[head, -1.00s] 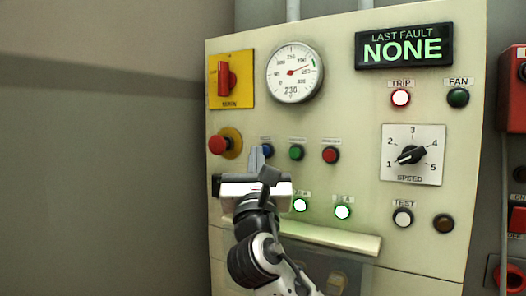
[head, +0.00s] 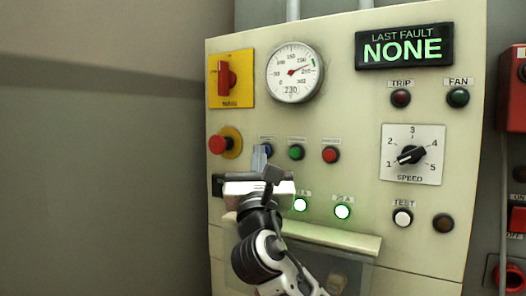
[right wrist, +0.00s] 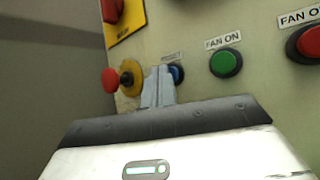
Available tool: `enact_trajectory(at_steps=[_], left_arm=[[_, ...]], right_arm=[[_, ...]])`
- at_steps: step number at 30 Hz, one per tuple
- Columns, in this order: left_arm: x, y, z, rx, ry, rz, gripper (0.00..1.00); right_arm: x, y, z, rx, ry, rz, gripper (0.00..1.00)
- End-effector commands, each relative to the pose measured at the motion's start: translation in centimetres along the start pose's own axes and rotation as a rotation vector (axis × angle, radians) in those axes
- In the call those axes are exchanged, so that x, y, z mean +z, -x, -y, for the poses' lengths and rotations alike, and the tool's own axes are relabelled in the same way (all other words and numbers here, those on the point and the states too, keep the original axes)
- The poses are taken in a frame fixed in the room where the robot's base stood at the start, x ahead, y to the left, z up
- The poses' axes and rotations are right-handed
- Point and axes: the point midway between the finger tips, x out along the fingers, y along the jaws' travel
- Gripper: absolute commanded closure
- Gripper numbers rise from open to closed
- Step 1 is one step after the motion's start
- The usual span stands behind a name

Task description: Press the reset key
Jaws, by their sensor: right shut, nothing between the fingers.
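The reset key is a blue round button (head: 267,150) on the cream panel, left of a green button. It also shows in the right wrist view (right wrist: 177,74), under a label that seems to read RESET, partly covered by my fingers. My right gripper (head: 259,151) is shut and empty, its fingertips at the left edge of the blue button. In the right wrist view the fingertips (right wrist: 160,72) overlap the button's left side. I cannot tell whether they touch it. The TRIP lamp (head: 401,98) is dark. My left gripper is not in view.
A red mushroom knob (head: 217,144) sticks out left of the fingers. Green (head: 296,152) and red (head: 330,155) buttons sit to the right. A ledge (head: 330,238) juts out below. The display (head: 404,47) reads LAST FAULT NONE.

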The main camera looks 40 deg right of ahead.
Motion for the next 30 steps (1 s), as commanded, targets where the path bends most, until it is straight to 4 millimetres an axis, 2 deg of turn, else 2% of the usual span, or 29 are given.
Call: enact_trajectory(at_steps=[30], left_arm=[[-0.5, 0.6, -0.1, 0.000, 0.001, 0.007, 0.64]], right_arm=[[1.3, 1.6, -1.2, 0.001, -0.001, -0.001, 1.00]])
